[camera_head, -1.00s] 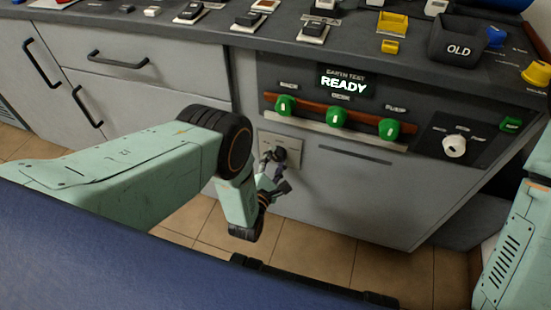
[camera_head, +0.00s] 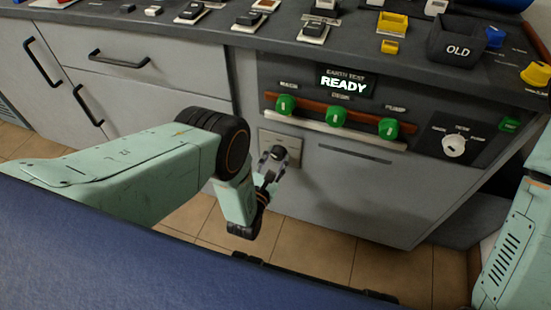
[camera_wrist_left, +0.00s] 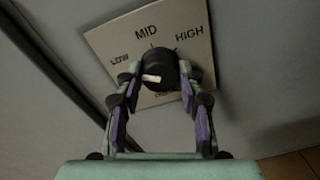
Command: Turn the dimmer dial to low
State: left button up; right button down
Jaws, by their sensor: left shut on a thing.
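The dimmer dial (camera_wrist_left: 163,70) is a dark round knob with a white pointer mark, set on a beige plate (camera_wrist_left: 105,40) marked LOW, MID and HIGH. In the left wrist view the pointer faces left, on the LOW side and slightly below that label. My left gripper (camera_wrist_left: 158,82) is shut on the dial, with one finger on each side of it. In the head view the dial (camera_head: 278,152) and my left gripper (camera_head: 272,165) show at the plate on the cabinet front. The fingers partly cover the plate's lower part. My right gripper is not in view.
A panel right of the plate carries a READY display (camera_head: 345,84), several green knobs (camera_head: 337,116) and a white selector knob (camera_head: 454,146). A bin marked OLD (camera_head: 458,42) and small devices stand on the counter above. Drawer handles (camera_head: 122,60) stick out at left.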

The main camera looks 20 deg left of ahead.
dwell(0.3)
pick_arm(q)
jog(key=o, duration=1.2)
jog(key=shift+c, duration=0.2)
jog(key=s, duration=1.2)
jog(key=shift+a+r, duration=0.2)
jog(key=shift+a, duration=0.1)
jog(key=shift+s, duration=0.15)
